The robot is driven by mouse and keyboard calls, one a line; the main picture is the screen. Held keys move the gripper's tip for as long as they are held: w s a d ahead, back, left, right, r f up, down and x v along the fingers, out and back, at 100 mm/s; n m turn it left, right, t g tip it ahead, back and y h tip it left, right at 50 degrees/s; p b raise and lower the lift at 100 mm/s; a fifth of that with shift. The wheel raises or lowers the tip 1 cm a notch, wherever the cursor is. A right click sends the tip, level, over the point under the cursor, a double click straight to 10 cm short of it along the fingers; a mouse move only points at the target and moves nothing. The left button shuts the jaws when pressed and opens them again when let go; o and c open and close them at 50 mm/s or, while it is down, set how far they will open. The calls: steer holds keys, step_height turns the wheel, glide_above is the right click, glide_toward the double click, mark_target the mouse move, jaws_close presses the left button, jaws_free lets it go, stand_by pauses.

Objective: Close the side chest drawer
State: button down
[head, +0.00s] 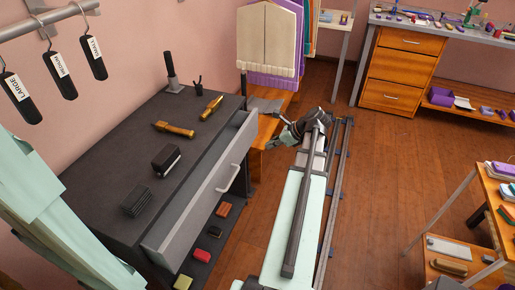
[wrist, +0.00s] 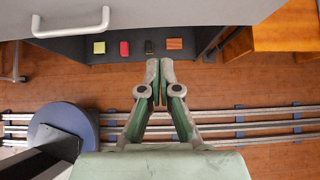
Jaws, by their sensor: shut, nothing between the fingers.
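The dark grey side chest (head: 110,150) stands against the wall at the left of the head view. Its top drawer (head: 190,205) is partly pulled out, with a gap behind its grey front. A light bar handle (head: 228,180) is on the front; the handle also shows at the upper left of the wrist view (wrist: 70,28). My gripper (head: 271,145) is beyond the drawer's far end in the head view. In the wrist view my gripper (wrist: 160,66) is shut and empty, below and right of the handle, apart from the drawer front.
Brass tools (head: 175,129) and dark blocks lie on the chest top. Several coloured blocks (wrist: 99,47) sit on the open shelf under the drawer. A wooden bench (wrist: 262,28) stands to the right in the wrist view. Floor rails (head: 335,190) run beside my arm.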

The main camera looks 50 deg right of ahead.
mark_target(240, 153)
steer(key=x, duration=0.3)
steer(key=w+r+x, duration=0.1)
steer(key=x, duration=0.3)
steer(key=p+x, duration=0.1)
steer(key=x, duration=0.3)
steer(key=shift+w+a, duration=0.3)
steer(key=shift+w, duration=0.05)
steer(key=shift+w+a, duration=0.15)
steer(key=shift+w, duration=0.35)
